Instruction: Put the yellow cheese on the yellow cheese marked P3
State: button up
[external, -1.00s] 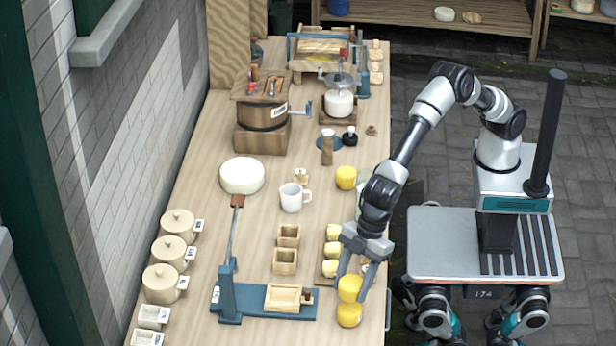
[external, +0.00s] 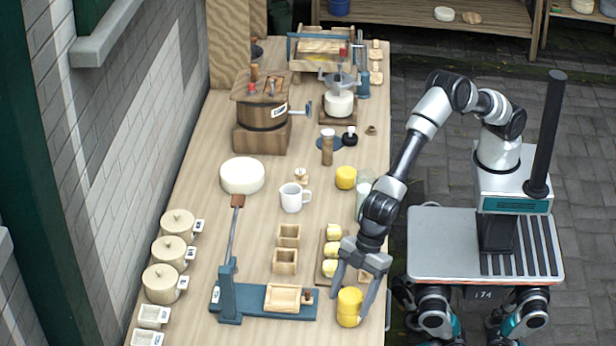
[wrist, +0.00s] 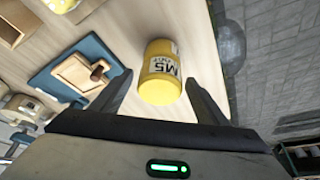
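Two yellow cheeses stand stacked near the right front edge of the table: an upper one (external: 349,297) on a lower one (external: 348,321). My gripper (external: 350,305) points down over the stack, its fingers on either side of it. In the wrist view my gripper (wrist: 159,78) is open, with gaps between both fingers and a yellow cheese (wrist: 157,88). That cheese carries a white label reading M5 with a smaller line below. I cannot read a P3 mark. The two cheeses cannot be told apart clearly in the wrist view.
A wooden board (external: 322,272) with several yellow cheeses stands just behind the stack. A blue stand (external: 262,302) with a wooden tray (external: 282,297) lies to the left. Another yellow cheese (external: 346,177) and a white pitcher (external: 294,198) stand farther back.

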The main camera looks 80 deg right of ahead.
jog(key=shift+r, duration=0.3)
jog(key=v, duration=1.1)
jog(key=shift+r, duration=0.35)
jog(key=shift+d, duration=0.15)
